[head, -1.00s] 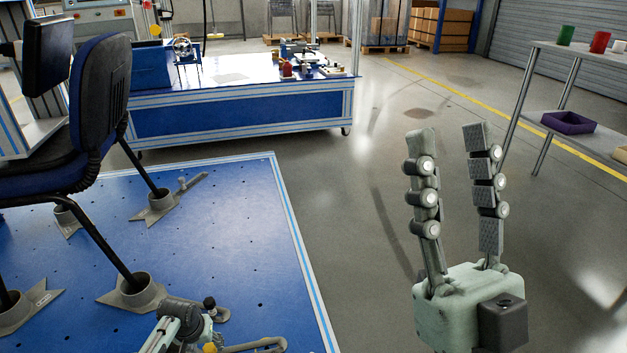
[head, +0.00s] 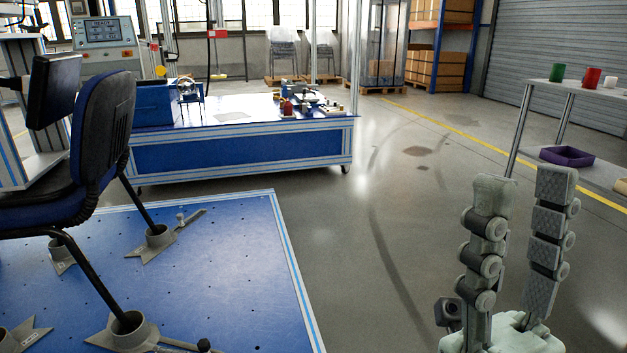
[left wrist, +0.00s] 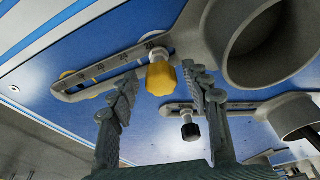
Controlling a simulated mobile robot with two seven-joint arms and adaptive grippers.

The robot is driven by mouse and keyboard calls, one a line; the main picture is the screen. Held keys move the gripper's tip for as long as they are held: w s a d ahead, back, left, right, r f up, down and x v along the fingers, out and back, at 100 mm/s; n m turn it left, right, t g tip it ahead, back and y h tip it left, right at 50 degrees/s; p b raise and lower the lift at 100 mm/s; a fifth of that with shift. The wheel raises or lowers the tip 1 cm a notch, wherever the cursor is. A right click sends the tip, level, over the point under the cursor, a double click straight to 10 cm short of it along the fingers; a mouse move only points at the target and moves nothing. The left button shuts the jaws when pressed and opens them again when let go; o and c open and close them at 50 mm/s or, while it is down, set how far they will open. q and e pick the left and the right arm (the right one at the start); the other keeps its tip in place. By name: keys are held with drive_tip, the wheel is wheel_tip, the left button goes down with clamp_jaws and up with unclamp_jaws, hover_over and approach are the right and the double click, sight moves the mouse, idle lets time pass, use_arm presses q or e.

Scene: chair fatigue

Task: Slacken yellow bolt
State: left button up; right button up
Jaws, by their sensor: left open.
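The yellow bolt (left wrist: 161,78) has a faceted knob and sits at the slotted, marked grey arm of a chair-leg clamp in the left wrist view. My left gripper (left wrist: 160,72) is open, with one finger on each side of the bolt in the picture. I see a gap on both sides of the knob, and I cannot tell the depth between fingertips and bolt. The bolt and my left gripper are not seen in the head view. My right gripper (head: 526,182) is open and empty, fingers upward, over the floor on the right.
A chair (head: 100,130) stands in grey clamps on the blue platform (head: 235,270). A bolt with a black knob (left wrist: 190,131) sits on a neighbouring slotted arm. A blue workbench (head: 245,155) stands behind. A shelf (head: 530,85) with cups and a purple tray (head: 567,156) is at right.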

use_arm(q)
drive_tip(key=shift+a+m+h, duration=0.1)
drive_tip(key=shift+m+h, duration=0.2)
drive_tip(key=shift+m, duration=1)
drive_tip(key=shift+a+m, duration=0.1)
drive_tip(key=shift+m, duration=0.4)
drive_tip(key=shift+m+h, duration=0.4)
drive_tip(key=shift+m, duration=0.8)
drive_tip(key=c, duration=0.7)
drive_tip(key=shift+o, duration=0.2)
drive_tip(key=shift+r, duration=0.15)
drive_tip(key=shift+n+p, duration=0.55)
drive_tip(key=shift+n, duration=0.15)
